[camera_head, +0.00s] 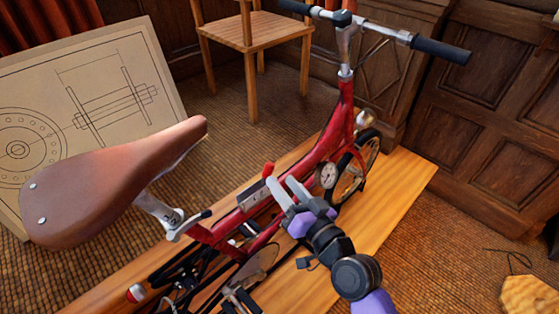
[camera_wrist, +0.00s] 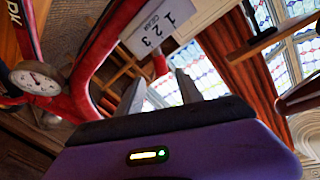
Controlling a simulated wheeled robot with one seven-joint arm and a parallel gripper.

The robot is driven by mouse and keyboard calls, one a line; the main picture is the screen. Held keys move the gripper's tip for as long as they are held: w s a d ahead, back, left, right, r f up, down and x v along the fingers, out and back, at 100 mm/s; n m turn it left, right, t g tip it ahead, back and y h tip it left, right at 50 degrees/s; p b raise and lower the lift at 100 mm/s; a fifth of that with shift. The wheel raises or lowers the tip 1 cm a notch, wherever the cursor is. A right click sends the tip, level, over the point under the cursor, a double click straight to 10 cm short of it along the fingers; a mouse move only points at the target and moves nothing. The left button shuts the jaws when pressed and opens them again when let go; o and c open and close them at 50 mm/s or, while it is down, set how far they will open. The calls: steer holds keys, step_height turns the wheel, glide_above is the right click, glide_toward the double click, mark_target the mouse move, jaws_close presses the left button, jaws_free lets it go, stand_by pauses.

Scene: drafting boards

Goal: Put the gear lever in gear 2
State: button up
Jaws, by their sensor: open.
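The gear lever shows as a small red knob (camera_head: 268,168) on a box on the red bicycle's frame. Its plate with GEAR and 1, 2, 3 (camera_wrist: 157,28) shows at the top of the wrist view. A red tip (camera_wrist: 160,65), apparently the lever's knob, shows beyond the fingers, in the gap between them. I cannot tell which number the lever stands at. My gripper (camera_head: 282,189) is open, its two grey fingers pointing at the lever from the lower right. It also shows in the wrist view (camera_wrist: 160,90). I cannot tell whether a finger touches the lever.
The red bicycle (camera_head: 325,137) stands on a wooden board (camera_head: 395,195). Its brown saddle (camera_head: 110,185) is at the left, its handlebar (camera_head: 395,33) at the top right. A round gauge (camera_wrist: 36,79) sits on the frame near the gripper. A chair (camera_head: 252,32) and drawing board (camera_head: 95,90) stand behind.

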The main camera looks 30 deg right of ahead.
mark_target(272, 171)
steer(key=w, duration=0.4)
steer(key=w+p, duration=0.1)
steer(key=w, duration=0.2)
steer(key=shift+a, duration=0.4)
jaws_close()
stand_by(1.0)
